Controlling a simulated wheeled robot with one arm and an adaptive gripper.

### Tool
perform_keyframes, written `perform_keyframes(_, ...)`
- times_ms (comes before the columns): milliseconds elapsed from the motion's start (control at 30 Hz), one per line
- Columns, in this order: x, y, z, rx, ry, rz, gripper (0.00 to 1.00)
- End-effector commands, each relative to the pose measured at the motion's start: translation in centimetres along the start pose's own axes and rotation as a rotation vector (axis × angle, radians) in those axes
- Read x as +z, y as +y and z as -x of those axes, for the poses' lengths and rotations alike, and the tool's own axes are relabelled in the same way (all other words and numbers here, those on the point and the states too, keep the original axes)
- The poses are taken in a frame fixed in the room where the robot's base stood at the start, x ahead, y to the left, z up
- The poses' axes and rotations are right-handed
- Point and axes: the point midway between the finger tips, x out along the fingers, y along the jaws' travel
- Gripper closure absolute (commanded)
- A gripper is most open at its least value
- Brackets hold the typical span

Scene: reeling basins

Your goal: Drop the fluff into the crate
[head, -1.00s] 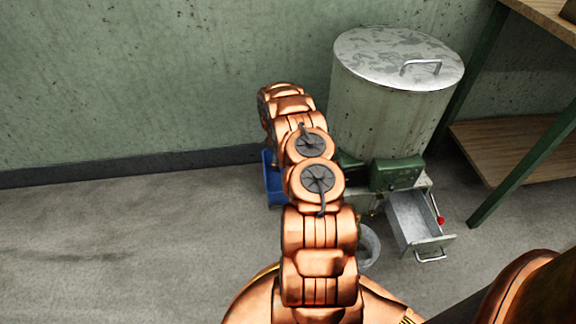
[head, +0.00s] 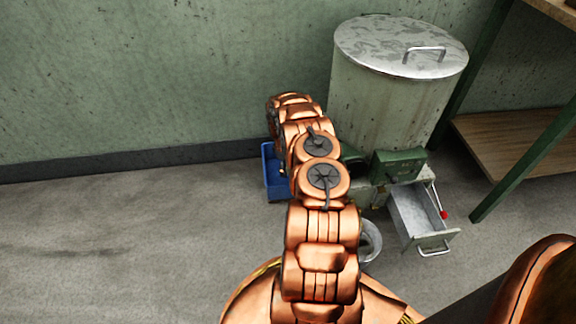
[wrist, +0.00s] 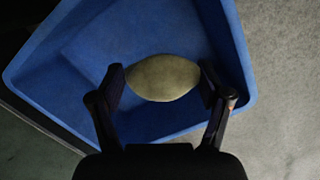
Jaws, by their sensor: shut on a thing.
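The fluff (wrist: 162,78) is a pale yellowish, rounded lump in the wrist view. My gripper (wrist: 163,82) is shut on it, one finger at each side. The blue crate (wrist: 238,50) lies below the fluff in the wrist view, and the fluff shows against its inside. I cannot tell how high the fluff is above the crate floor. In the head view, the crate (head: 270,185) stands on the floor by the wall, partly hidden behind my arm. My gripper and the fluff are hidden there.
A tall metal drum (head: 385,120) with a lid stands right of the crate. Before it are a green motor box (head: 398,166), an open metal drawer (head: 420,220) and a bucket (head: 370,241). A shelf (head: 515,150) is at right. The floor at left is clear.

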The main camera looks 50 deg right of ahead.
Motion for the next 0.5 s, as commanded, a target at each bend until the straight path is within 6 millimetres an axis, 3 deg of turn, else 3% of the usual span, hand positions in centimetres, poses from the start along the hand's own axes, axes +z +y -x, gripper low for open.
perform_keyframes(100, -0.09, 0.0, -0.82, 0.0, 0.0, 0.0, 0.47)
perform_keyframes(433, -0.13, 0.02, -0.88, 0.0, 0.001, 0.0, 0.47)
perform_keyframes(467, -0.13, 0.02, -0.88, 0.0, 0.001, -0.001, 0.2)
perform_keyframes(500, -0.13, 0.02, -0.88, 0.0, 0.001, 0.0, 0.16)
